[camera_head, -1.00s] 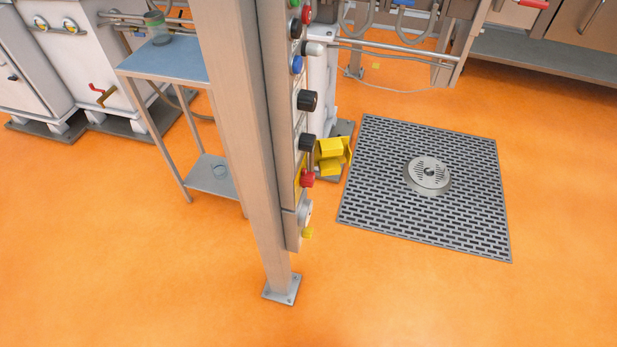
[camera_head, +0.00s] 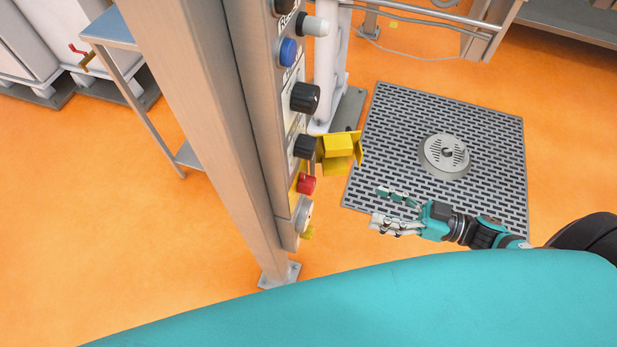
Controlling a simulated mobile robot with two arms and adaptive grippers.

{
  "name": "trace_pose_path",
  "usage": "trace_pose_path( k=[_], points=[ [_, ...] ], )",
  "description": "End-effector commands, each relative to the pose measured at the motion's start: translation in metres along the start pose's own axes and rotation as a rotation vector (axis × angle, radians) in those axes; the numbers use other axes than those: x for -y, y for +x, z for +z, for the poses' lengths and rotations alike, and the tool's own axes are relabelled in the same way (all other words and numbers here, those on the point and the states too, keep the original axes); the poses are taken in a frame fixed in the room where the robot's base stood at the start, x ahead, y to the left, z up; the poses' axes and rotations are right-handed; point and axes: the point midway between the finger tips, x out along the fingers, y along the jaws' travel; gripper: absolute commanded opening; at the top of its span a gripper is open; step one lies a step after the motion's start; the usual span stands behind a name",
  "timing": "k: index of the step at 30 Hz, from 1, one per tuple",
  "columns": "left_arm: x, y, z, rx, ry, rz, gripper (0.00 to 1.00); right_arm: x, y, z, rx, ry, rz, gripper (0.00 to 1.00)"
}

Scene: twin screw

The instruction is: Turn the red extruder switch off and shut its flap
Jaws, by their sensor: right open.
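The red extruder switch (camera_head: 307,184) is a small red knob low on the side of a narrow control panel (camera_head: 277,140), on a yellow backing plate. A yellow flap (camera_head: 338,150) stands out from the panel just above and right of the red switch, swung open. My right gripper (camera_head: 386,209) is open and empty, right of the switch and apart from it, over the floor grate in the picture. Its fingers point left toward the panel. My left gripper is not in view.
The panel is fixed to a steel post (camera_head: 205,120) with a foot plate on the orange floor. Black knobs (camera_head: 305,98) and a blue button (camera_head: 288,52) sit above the switch. A grey connector (camera_head: 305,215) is below it. A floor grate (camera_head: 485,150) lies at right.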

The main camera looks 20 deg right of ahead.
Motion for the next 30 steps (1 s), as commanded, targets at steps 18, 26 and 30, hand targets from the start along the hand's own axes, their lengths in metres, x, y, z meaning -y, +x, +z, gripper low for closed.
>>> trace_pose_path(
  k=[18, 26, 30],
  points=[
    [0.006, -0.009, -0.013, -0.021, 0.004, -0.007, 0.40, -0.002, 0.130, -0.003, -0.005, -0.004, 0.005, 0.63],
    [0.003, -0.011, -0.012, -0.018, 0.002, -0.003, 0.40, -0.002, 0.155, -0.001, -0.002, -0.003, 0.004, 0.63],
    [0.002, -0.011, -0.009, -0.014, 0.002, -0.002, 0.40, -0.002, 0.158, -0.001, -0.001, -0.004, 0.005, 0.63]
  ],
)
